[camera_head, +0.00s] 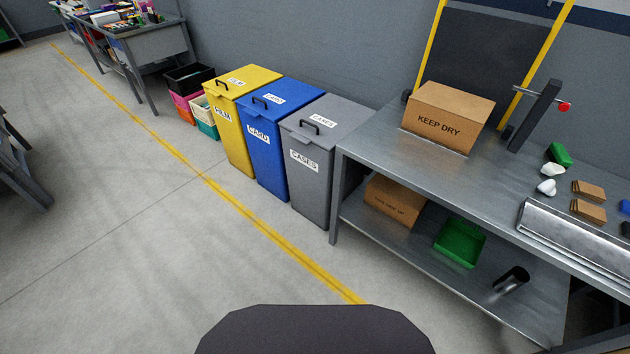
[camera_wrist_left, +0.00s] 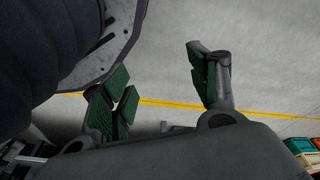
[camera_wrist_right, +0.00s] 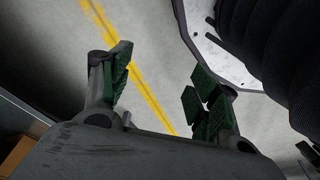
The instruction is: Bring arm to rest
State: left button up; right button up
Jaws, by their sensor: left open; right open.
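My left gripper (camera_wrist_left: 160,85) shows in the left wrist view with its green-padded fingers spread apart and nothing between them. The grey floor with a yellow line lies behind it. My right gripper (camera_wrist_right: 155,90) shows in the right wrist view, also with its fingers apart and empty, over the floor and the yellow line. A dark ribbed part and a pale plate of my own body sit close to the fingers in both wrist views. Neither arm nor gripper shows in the head view.
A steel workbench (camera_head: 390,150) stands at the right, bearing a KEEP DRY box (camera_head: 452,108). A yellow bin (camera_head: 232,130), a blue bin (camera_head: 270,150) and a grey bin (camera_head: 315,180) line the wall. Open floor (camera_head: 130,240) lies at the left, beside a yellow line (camera_head: 235,203).

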pick_arm(q)
jog(key=s+a+r+p, duration=0.1)
jog(key=s+a+p, duration=0.2)
jog(key=s+p, duration=0.5)
jog(key=s+a+r+p, duration=0.1)
jog(key=s+a+p, duration=0.2)
jog(key=s+p, duration=0.5)
jog(key=shift+s+r+g+y, duration=0.2)
jog(key=shift+s+g+y, duration=0.15)
jog(key=shift+s, duration=0.45)
pick_arm(e)
jog(key=s+d+r, duration=0.1)
jog(key=s+d, duration=0.2)
jog(key=s, duration=0.5)
jog(key=s+d+r+g, duration=0.1)
jog(key=s+d, duration=0.2)
jog(key=s, duration=0.6)
jog(key=shift+s+r+h, duration=0.2)
jog(key=shift+s+h, duration=0.1)
